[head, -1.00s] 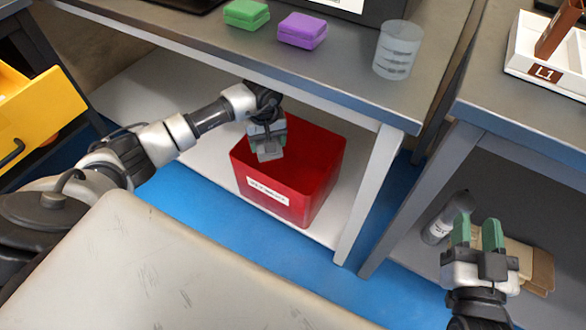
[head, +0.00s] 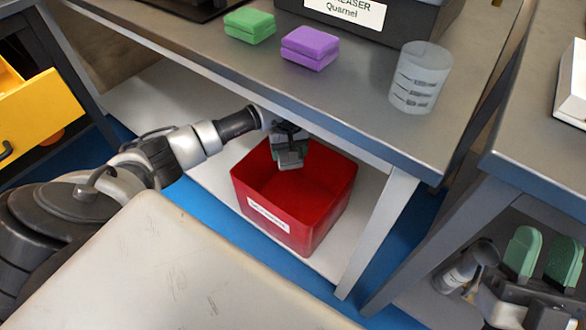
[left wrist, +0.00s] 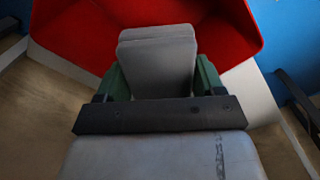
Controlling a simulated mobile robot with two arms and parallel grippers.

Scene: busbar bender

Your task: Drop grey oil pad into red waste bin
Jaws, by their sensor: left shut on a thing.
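The red waste bin (head: 262,218) stands open on the white lower shelf under the bench, with a white label on its front. My left gripper (head: 290,158) is over the bin's back part in the head view. In the left wrist view, the grey oil pad (left wrist: 157,62) sits between the green fingers of the left gripper (left wrist: 157,80), with the red bin (left wrist: 70,25) beyond it. The pad's height above the bin is hard to tell. My right gripper (head: 543,258) is at the lower right, its green fingers apart and nothing seen between them.
On the grey bench (head: 350,105) are a green block (head: 250,26), a purple block (head: 310,48) and a clear beaker (head: 420,77). A bottle (head: 465,268) lies near my right gripper. A yellow drawer (head: 40,110) is open at the left. Bench legs flank the bin's right side.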

